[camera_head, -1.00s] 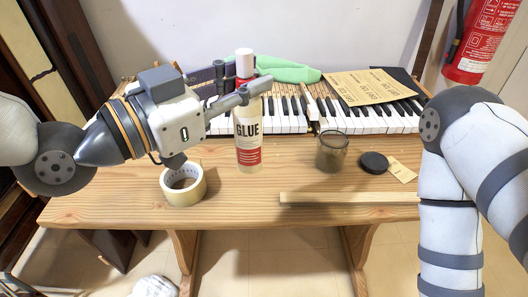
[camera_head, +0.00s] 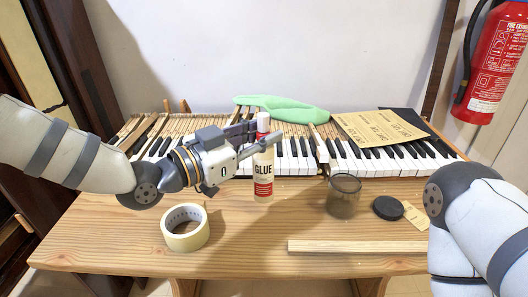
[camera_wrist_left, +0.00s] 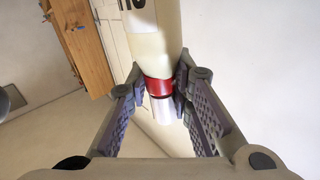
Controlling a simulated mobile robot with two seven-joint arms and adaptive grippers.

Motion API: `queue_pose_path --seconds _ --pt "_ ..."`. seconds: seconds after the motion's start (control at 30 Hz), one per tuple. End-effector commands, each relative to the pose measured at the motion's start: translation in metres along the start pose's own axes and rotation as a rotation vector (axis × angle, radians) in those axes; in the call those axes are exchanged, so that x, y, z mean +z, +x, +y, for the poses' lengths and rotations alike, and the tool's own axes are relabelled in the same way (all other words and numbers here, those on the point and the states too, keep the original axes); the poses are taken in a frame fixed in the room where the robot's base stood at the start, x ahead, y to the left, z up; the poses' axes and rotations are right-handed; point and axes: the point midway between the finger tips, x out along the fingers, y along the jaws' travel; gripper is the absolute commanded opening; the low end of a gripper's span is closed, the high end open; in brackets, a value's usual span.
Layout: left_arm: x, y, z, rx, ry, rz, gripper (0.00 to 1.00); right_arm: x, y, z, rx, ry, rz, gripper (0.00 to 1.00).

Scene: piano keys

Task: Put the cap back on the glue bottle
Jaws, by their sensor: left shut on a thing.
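The glue bottle (camera_head: 263,170) is upright, cream with a red and white label, a red collar and a white tip (camera_head: 263,122). My left gripper (camera_head: 258,143) is shut on it high up, around the neck. In the left wrist view the fingers (camera_wrist_left: 166,92) flank the red collar (camera_wrist_left: 158,86) and pale tip (camera_wrist_left: 164,109). Whether this tip is the cap or a bare nozzle is unclear. Whether the bottle's base touches the table is also unclear. A black round lid (camera_head: 388,208) lies flat at the right. My right gripper is out of view.
The wooden table (camera_head: 110,240) holds a tape roll (camera_head: 185,240), a dark glass jar (camera_head: 343,196), a tan tag (camera_head: 416,218) and a wooden strip (camera_head: 350,246). Piano keys (camera_head: 295,160), green cloth (camera_head: 285,108) and a brown sheet (camera_head: 380,128) lie behind.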

Motion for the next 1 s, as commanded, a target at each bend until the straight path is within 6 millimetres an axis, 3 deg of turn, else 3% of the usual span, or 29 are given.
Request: queue_pose_path --seconds 0.4,0.7,1.0 --pt "0.003 0.005 -0.004 0.000 0.004 0.007 0.00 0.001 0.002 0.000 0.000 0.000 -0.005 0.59" --pt "0.045 0.010 -0.004 0.000 0.001 0.002 0.00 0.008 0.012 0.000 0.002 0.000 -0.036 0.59" --pt "0.044 0.010 -0.004 0.000 0.005 0.006 0.00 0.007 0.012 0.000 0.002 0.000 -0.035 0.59"
